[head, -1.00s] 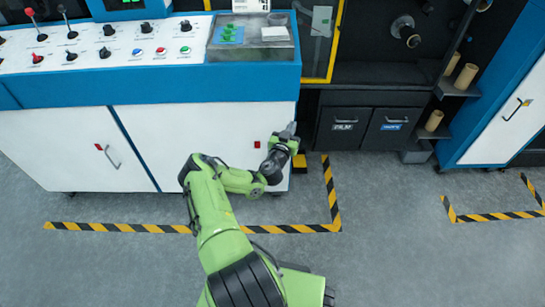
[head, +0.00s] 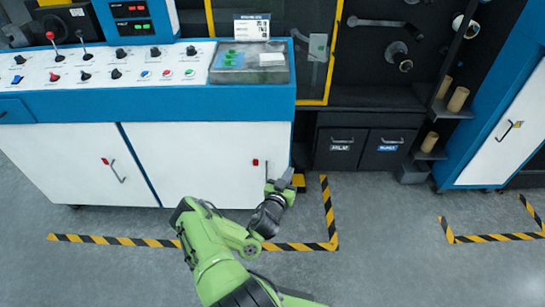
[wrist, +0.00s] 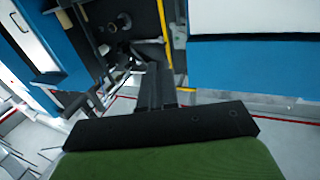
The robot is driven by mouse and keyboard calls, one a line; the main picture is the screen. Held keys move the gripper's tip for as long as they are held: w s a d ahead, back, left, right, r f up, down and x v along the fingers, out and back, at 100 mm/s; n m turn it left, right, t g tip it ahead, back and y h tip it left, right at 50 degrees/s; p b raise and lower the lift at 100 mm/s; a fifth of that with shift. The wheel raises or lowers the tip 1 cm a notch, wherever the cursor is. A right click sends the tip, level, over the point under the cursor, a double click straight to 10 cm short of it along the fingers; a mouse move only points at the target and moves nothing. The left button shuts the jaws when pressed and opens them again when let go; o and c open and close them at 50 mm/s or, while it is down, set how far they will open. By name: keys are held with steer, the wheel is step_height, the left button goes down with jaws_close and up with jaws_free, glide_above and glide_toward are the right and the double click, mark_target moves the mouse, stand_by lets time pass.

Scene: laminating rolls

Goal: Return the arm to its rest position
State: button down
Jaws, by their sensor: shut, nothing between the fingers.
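My green arm reaches up from the bottom of the head view and bends to the right. My gripper (head: 284,181) is shut and empty. It is in front of the lower right corner of the white cabinet (head: 215,163), above the grey floor; I cannot tell the exact gap. In the wrist view my gripper (wrist: 156,88) shows as dark fingers close together, pointing away from the camera, with nothing between them.
A blue and white control console (head: 130,108) with levers and knobs stands ahead, a grey tray (head: 272,74) at its right end. Dark drawers (head: 365,142) and a shelf with cardboard rolls (head: 458,98) are at right. Yellow-black tape (head: 330,215) marks the floor, which is open nearby.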

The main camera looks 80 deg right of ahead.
stand_by(0.4)
steer(key=w+a+r+m+g+y, duration=0.3)
steer(key=w+r+m+g, duration=0.25)
steer(key=r, duration=0.55)
steer(key=w+a+r+n+t+y, duration=0.3)
steer(key=w+a+n, duration=0.15)
steer(key=a, duration=0.45)
steer(key=w+a+r+n+t+y, duration=0.35)
steer(key=w+a, duration=0.25)
steer(key=a, duration=0.3)
steer(key=w+a+r+n+t+y, duration=0.3)
steer(key=w+a+y, duration=0.15)
steer(key=a, duration=0.55)
steer(key=s+a+r+n+t+y, duration=0.2)
steer(key=s+a+r+n, duration=0.2)
steer(key=a+n, duration=0.4)
steer(key=s+a+r+n+t+y, duration=0.2)
steer(key=s+a+r+n, duration=0.3)
steer(key=a, duration=0.5)
step_height(320, 180, up, 11)
steer(key=w+p, duration=0.1)
steer(key=p, duration=1.1)
steer(key=shift+w+f+n, duration=0.15)
steer(key=shift+w+n, duration=0.05)
steer(key=shift+n, duration=0.25)
